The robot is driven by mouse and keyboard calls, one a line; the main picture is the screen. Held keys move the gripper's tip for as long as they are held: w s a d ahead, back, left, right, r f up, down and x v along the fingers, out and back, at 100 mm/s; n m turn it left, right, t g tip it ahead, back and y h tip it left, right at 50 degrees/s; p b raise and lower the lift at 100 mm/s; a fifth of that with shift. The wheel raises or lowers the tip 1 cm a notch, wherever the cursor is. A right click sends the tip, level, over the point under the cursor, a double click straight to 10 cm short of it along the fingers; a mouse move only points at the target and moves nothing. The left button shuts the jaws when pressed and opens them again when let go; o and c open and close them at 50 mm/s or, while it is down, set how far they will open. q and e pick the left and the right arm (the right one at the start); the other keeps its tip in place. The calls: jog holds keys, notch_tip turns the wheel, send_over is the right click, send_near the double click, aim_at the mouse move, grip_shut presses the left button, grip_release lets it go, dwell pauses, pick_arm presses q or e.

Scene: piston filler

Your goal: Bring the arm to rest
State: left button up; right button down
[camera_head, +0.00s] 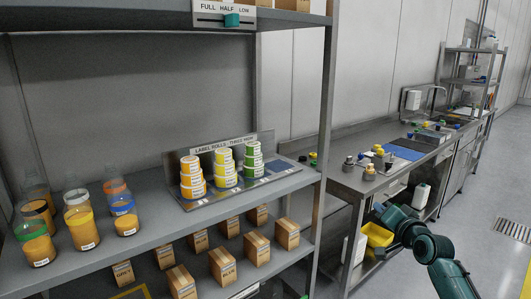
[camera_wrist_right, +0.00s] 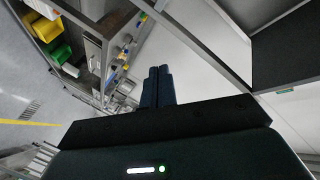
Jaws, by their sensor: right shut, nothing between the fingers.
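My right arm (camera_head: 425,243) comes in from the lower right in the head view, in front of the steel bench and beside the shelf rack. Its gripper is bent away and its fingers are hard to make out there. In the right wrist view my right gripper (camera_wrist_right: 157,84) has its two dark fingers together, with nothing between them. It is in free air, apart from the shelf and the bench. My left gripper is not in either view.
A grey shelf (camera_head: 150,225) holds jars, label rolls (camera_head: 192,178) and small cartons (camera_head: 257,248). A steel bench (camera_head: 350,180) with small bottles runs along the wall. A yellow bin (camera_head: 378,235) sits under it. Open floor (camera_head: 490,225) lies at the right.

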jog(key=d+r+n+h, duration=0.1)
jog(key=d+n+h, duration=0.35)
jog(key=n, duration=0.45)
jog(key=s+a+f+n+g+y, duration=0.1)
jog(key=s+a+f+y, duration=0.1)
jog(key=s+a+f, duration=0.55)
jog(key=s+a+f+n+g+y, duration=0.15)
jog(key=s+a+f, duration=0.25)
jog(key=s+f, duration=0.65)
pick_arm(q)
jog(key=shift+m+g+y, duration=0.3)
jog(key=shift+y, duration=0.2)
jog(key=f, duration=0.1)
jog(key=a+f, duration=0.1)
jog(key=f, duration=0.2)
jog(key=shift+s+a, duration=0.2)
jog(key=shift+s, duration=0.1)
pick_arm(e)
jog(key=s+a+f+g, duration=0.1)
jog(key=s+a+f, duration=0.1)
jog(key=s, duration=0.5)
jog(key=s+a+f+m+g+y, duration=0.1)
jog(key=s+a+f, duration=0.2)
jog(key=s, duration=0.4)
jog(key=s+a+f+g+y, duration=0.1)
jog(key=s+a+f, duration=0.2)
jog(key=s, duration=0.4)
jog(key=shift+s+a+m, duration=0.15)
jog(key=shift+a+m, duration=0.2)
jog(key=shift+a, duration=0.45)
